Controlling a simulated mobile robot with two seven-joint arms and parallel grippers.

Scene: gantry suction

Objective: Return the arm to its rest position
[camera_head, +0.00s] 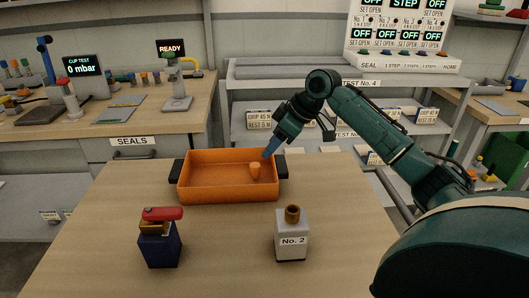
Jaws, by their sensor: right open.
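My right arm (375,125) comes in from the right, dark green and bent at the elbow. Its right gripper (269,151) has blue fingers pointing down at the back right corner of the orange tray (228,190). The fingers are small in the picture; no object shows between them. The tray has black side handles and stands on the wooden table. My left gripper is out of the picture.
A grey-white block marked No. 2 (291,246) with a brown top stands at the front right of the table. A dark blue block (160,248) with a red lever stands at the front left. The table between them is clear. A grey shelf (335,75) stands behind.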

